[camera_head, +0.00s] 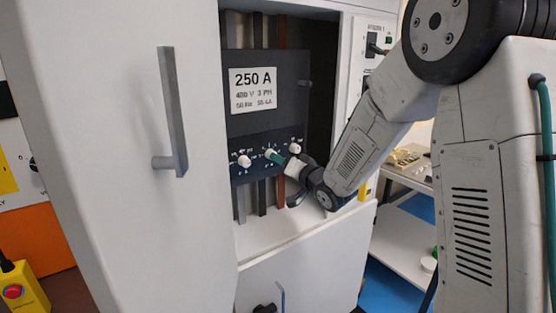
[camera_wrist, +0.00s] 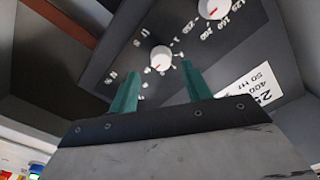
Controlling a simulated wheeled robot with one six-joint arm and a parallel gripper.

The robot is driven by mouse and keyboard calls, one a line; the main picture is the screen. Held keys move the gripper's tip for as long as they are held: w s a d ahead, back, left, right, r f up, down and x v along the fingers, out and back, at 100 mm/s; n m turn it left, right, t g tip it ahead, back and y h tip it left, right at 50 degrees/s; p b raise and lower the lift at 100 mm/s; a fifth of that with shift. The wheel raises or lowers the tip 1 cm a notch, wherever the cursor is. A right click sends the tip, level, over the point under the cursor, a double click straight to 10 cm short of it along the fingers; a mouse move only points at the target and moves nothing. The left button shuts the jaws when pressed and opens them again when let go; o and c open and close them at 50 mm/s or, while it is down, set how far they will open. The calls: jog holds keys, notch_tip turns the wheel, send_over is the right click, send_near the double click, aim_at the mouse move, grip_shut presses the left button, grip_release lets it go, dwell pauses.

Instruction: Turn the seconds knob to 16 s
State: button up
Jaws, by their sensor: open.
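The breaker front panel (camera_head: 262,146) carries three white round knobs in a row below its 250 A plate. The middle knob (camera_head: 270,153) is next to my gripper (camera_head: 278,157); the left knob (camera_head: 244,162) and right knob (camera_head: 295,148) are on either side. In the wrist view, one white knob (camera_wrist: 161,58) with a small red mark appears between the tips of my open gripper (camera_wrist: 163,68). Its scale figures are too small to read for certain, so its setting is unclear. Another knob (camera_wrist: 211,8) at the top has figures like 125, 160 and 200.
The open cabinet door (camera_head: 120,150) with a grey handle (camera_head: 173,110) stands at the left. Vertical busbars run above and below the panel. The rating plate (camera_wrist: 248,95) lies right of my fingers. A bench (camera_head: 408,175) stands beyond the cabinet at right.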

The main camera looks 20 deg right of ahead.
jog(key=shift+v, duration=1.95)
